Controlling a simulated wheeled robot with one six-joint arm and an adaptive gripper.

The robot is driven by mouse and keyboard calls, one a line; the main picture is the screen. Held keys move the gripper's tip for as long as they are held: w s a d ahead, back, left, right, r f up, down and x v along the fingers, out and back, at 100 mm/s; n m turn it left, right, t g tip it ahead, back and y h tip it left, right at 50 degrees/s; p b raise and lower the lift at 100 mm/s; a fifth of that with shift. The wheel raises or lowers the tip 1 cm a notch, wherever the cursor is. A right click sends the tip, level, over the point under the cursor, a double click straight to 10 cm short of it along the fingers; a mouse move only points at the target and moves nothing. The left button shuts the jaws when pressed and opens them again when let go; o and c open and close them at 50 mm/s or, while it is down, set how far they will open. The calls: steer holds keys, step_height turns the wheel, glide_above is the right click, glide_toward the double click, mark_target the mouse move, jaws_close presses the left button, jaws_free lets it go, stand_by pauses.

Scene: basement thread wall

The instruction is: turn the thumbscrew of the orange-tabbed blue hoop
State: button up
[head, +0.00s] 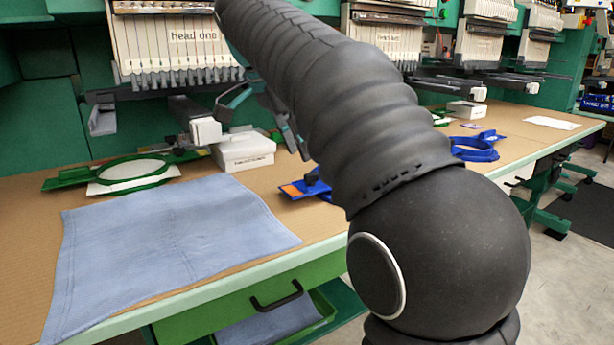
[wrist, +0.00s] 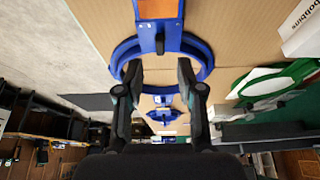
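The blue hoop with an orange tab lies on the tan table. In the head view its blue part (head: 319,188) and orange tab (head: 291,191) show, the rest hidden behind my arm. In the wrist view the hoop ring (wrist: 197,50) is just ahead of the fingers, with the orange tab (wrist: 158,9) at the top. A small dark piece, perhaps the thumbscrew (wrist: 160,44), stands on the near middle of the tab's blue end. My gripper (wrist: 160,73) is open and empty, its fingertips over the ring on either side. In the head view my gripper (head: 291,138) is partly hidden by my arm.
Another blue hoop (head: 475,148) lies farther right on the table. A green hoop (head: 132,170), a white bobbins box (head: 244,149) and a blue cloth (head: 170,245) lie to the left. Embroidery machine heads (head: 172,45) overhang the table's back.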

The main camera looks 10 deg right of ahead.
mark_target(310, 174)
steer(key=shift+b+x, duration=0.55)
steer(key=shift+x, duration=2.25)
jaws_close()
